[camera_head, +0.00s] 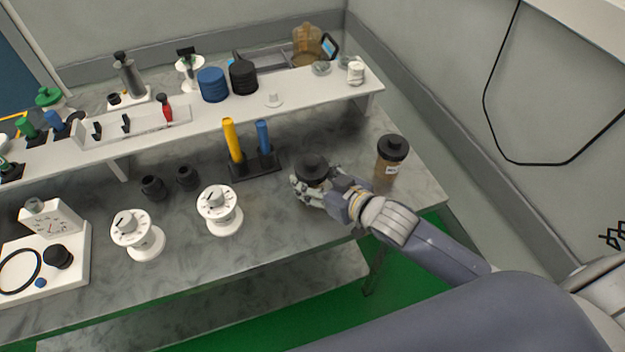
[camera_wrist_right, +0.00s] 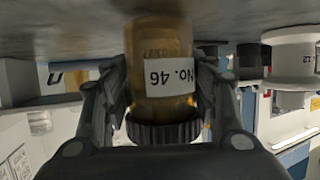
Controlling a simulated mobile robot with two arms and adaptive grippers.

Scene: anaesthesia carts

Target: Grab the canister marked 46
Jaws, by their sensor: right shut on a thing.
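My right gripper (camera_head: 318,191) is shut on an amber canister with a black lid (camera_head: 312,167) at the right part of the grey bench. In the right wrist view the canister (camera_wrist_right: 160,75) sits between the two fingers (camera_wrist_right: 163,100) and its white label reads "No. 46", upside down. The fingers hide most of its body in the head view. A second amber canister (camera_head: 389,158) with a black lid stands to the right of my gripper, near the bench's right end; its label is too small to read. My left gripper is not in view.
A raised white shelf (camera_head: 210,124) with several items runs along the back. A black stand with a yellow and a blue cylinder (camera_head: 234,141) is left of my gripper. White dial units (camera_head: 220,210) and black knobs (camera_head: 187,178) stand further left. The bench front near my gripper is clear.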

